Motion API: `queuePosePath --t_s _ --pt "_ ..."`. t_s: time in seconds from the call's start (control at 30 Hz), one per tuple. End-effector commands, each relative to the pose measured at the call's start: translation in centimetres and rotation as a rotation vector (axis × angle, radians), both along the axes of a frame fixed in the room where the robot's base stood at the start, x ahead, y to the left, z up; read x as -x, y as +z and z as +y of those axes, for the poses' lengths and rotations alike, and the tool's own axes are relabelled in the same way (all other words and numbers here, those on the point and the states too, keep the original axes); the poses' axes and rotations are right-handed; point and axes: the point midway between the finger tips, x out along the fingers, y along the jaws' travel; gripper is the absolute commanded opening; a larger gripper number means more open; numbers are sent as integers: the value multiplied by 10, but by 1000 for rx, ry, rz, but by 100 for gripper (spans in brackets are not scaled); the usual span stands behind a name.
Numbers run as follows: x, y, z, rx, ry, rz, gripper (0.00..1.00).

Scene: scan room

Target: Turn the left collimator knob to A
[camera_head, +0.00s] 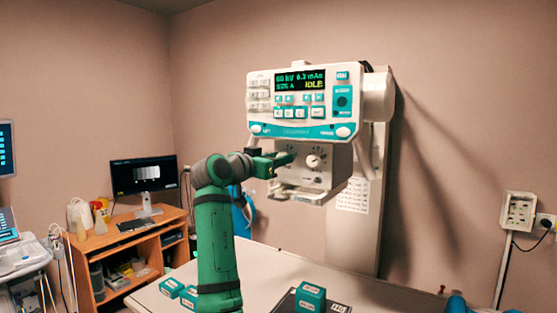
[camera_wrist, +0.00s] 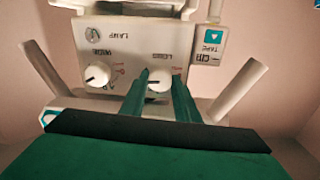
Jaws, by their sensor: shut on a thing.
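The collimator box (camera_head: 322,175) hangs under the control panel, with two round white knobs on its front face. In the head view my gripper (camera_head: 283,160) is at the left knob and hides it. The wrist view is upside down, so the left knob (camera_wrist: 159,83) shows on the right there, between my two green fingers (camera_wrist: 161,76). My gripper is shut on it. The direction of its pointer and its scale letters are too small to read. The right knob (camera_head: 313,161) is free, and in the wrist view it (camera_wrist: 97,75) has red marks beside it.
The control panel (camera_head: 305,103) with a lit display reading IDLE is just above my gripper. Below are a table (camera_head: 255,262) with several teal blocks and a dark plate. A wooden desk (camera_head: 130,240) with a monitor (camera_head: 143,175) stands at the left.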

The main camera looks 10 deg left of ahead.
Motion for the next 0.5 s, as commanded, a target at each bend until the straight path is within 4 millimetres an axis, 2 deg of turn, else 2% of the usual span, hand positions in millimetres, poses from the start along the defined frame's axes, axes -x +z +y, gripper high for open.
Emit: queuePosePath --t_s 0.27,0.5 --pt "0 -1 -1 136 -4 51 6" --pt "0 -1 0 340 -3 124 6"
